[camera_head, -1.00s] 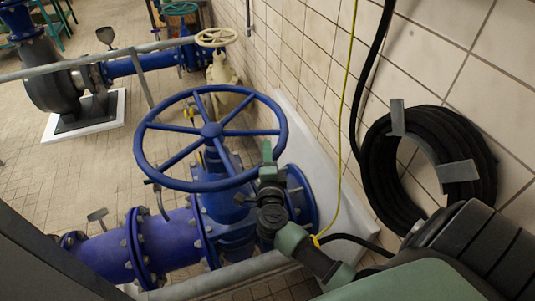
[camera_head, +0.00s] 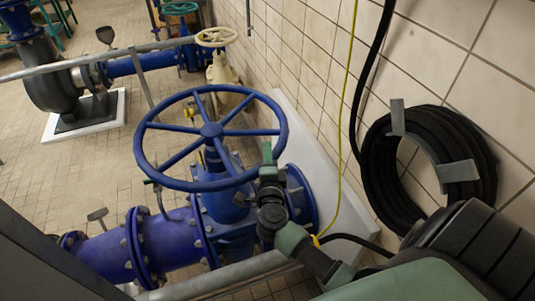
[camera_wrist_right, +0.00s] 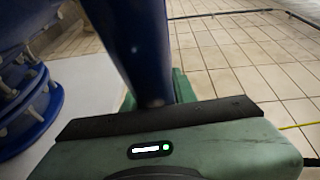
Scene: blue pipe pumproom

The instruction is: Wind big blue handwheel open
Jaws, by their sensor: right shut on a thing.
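The big blue handwheel (camera_head: 212,130) sits level on top of the blue valve (camera_head: 228,215), with several spokes meeting at a central hub. My right gripper (camera_head: 268,160) is at the near right part of its rim and is shut on it. In the right wrist view the blue rim (camera_wrist_right: 135,45) runs down into my right gripper (camera_wrist_right: 155,95), which hides the fingertips' contact. My left gripper is not in view.
A blue pipe (camera_head: 110,255) with flanges leads left from the valve. A grey rail (camera_head: 220,275) crosses in front. A tiled wall with a black hose coil (camera_head: 378,180) and a yellow cable (camera_head: 343,110) stands at right. A smaller cream handwheel (camera_head: 216,37) is behind.

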